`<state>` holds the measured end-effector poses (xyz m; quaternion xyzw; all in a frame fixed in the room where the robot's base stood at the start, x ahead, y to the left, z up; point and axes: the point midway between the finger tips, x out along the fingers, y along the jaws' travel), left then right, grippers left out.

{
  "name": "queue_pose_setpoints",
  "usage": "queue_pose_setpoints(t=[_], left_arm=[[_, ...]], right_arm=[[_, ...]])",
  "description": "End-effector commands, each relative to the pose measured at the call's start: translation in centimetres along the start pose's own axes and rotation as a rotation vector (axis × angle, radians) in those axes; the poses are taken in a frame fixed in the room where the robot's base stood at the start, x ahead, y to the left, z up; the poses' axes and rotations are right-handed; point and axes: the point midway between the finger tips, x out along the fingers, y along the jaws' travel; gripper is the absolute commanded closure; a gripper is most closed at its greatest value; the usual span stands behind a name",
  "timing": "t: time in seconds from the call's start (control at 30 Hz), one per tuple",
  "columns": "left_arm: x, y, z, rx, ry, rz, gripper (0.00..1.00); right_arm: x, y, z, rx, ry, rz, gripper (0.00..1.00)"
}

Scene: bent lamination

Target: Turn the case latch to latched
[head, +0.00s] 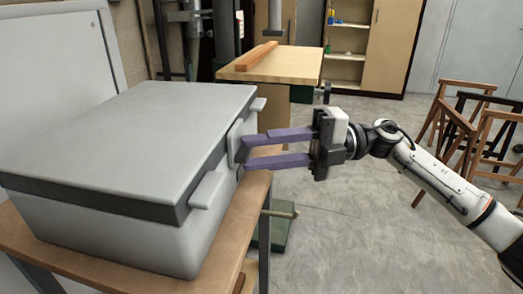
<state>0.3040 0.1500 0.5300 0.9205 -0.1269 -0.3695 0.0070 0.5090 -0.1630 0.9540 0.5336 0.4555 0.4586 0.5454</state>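A large grey case (110,135) with a dark band under its lid stands on a wooden table, its lid down. On its right-hand side is a latch (237,136), a light grey plate with a dark part, midway between two other light grey tabs. My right gripper (243,153) comes in from the right with its two purple fingers apart, one above the other. The fingertips are at the latch, and the tips partly cover it. Whether they touch it I cannot tell. My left gripper is not in view.
The wooden table (58,252) has a narrow free strip in front of the case. Behind stands a workbench (290,64) with an orange-brown bar (256,56) on it. The floor between is mostly clear.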

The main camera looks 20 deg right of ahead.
Motion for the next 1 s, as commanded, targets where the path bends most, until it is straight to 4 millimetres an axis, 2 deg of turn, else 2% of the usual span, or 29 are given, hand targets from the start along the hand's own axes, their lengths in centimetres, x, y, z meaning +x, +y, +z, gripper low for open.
queue_pose_setpoints(t=[0.27, 0.7, 0.83, 1.0], left_arm=[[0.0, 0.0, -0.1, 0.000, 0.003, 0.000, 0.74], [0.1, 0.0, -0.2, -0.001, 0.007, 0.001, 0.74], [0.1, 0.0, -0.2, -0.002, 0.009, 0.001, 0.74], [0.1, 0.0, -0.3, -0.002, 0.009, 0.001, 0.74]], right_arm=[[-0.8, 0.0, 0.1, 0.002, -0.003, 0.000, 0.72], [-8.6, 0.0, 0.1, 0.001, -0.003, -0.001, 0.72], [-9.9, 0.0, 0.0, 0.002, -0.001, 0.000, 0.72], [-10.4, 0.0, 0.0, 0.001, 0.000, 0.001, 0.72]])
